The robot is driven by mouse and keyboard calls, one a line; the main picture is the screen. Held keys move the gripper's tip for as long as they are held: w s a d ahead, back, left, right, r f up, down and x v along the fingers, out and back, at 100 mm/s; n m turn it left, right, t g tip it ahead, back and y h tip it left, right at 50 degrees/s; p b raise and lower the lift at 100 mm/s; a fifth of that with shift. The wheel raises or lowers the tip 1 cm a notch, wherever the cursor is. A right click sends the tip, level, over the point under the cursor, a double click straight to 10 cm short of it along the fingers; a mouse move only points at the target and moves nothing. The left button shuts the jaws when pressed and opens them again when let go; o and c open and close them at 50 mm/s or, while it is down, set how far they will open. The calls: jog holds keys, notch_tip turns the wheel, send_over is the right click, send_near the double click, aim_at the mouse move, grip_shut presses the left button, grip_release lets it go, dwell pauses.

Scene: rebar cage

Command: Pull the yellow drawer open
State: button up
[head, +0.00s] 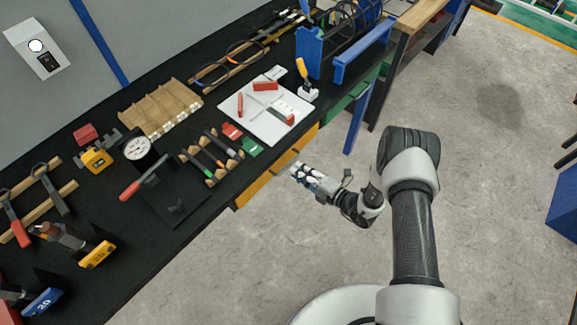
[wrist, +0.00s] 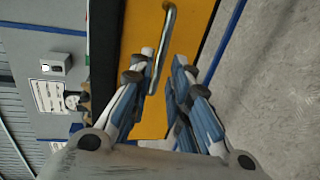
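The yellow drawer (head: 262,184) is in the side of the black bench, below its top, in the head view. Its front (wrist: 132,38) fills the upper middle of the wrist view, and it looks shut. A grey metal bar handle (wrist: 166,35) runs down this front. My gripper (head: 296,171) is at the drawer front in the head view. In the wrist view my gripper (wrist: 164,60) has its two fingers apart, with the lower part of the handle showing between them, closer to the left finger. I cannot tell whether either finger touches it.
The black bench top (head: 95,195) carries several tools, a dial gauge (head: 137,148) and a white board (head: 268,125). A green drawer (head: 347,97) and a blue bench leg (head: 357,122) are farther along. The grey floor (head: 480,180) to the right is mostly clear.

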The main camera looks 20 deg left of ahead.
aim_at(288, 165)
jog(key=x, duration=0.5)
jog(key=shift+w+a+b, duration=0.15)
jog(key=shift+a+b, duration=0.15)
jog(key=shift+b, duration=0.1)
jog(key=shift+c, duration=0.2)
grip_shut()
